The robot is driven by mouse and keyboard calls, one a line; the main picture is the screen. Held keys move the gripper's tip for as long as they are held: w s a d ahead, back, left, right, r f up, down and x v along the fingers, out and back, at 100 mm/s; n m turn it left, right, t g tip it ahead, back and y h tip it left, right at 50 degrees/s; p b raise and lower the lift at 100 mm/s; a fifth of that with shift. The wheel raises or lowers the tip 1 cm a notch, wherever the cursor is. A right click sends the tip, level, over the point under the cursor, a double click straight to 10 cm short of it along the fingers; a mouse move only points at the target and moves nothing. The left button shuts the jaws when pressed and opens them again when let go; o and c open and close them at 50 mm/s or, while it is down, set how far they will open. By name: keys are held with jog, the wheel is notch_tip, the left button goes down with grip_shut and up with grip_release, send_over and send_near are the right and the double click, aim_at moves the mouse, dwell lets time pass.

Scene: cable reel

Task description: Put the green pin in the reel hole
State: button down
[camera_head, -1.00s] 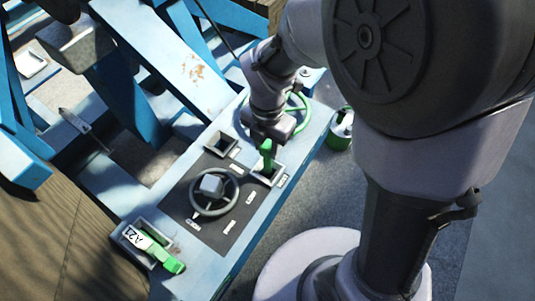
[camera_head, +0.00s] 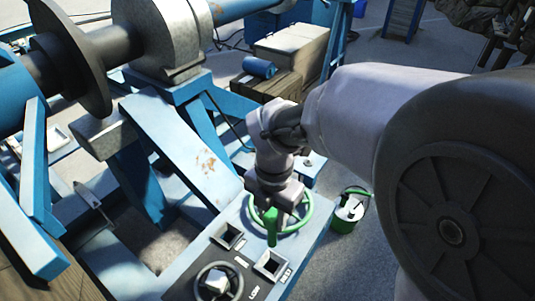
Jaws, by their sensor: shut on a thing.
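My gripper (camera_head: 273,205) is shut on the green pin (camera_head: 271,226), which hangs below the jaws. The pin is above the blue bench, just in front of the green ring (camera_head: 305,213) in the view. Its lower end appears clear of the square socket (camera_head: 270,264) below it. The upper part of the pin is hidden by the jaws. The reel, with a dark flange (camera_head: 75,58) on a thick shaft, stands at the upper left. I cannot make out the reel hole.
A dark handwheel (camera_head: 218,284) and another square socket (camera_head: 228,236) are on the bench panel. Blue frame beams (camera_head: 190,150) rise at the left. Boxes (camera_head: 290,55) stand behind.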

jog(key=shift+r+p, duration=3.1)
jog(key=shift+r, duration=0.3)
jog(key=shift+f, duration=0.1)
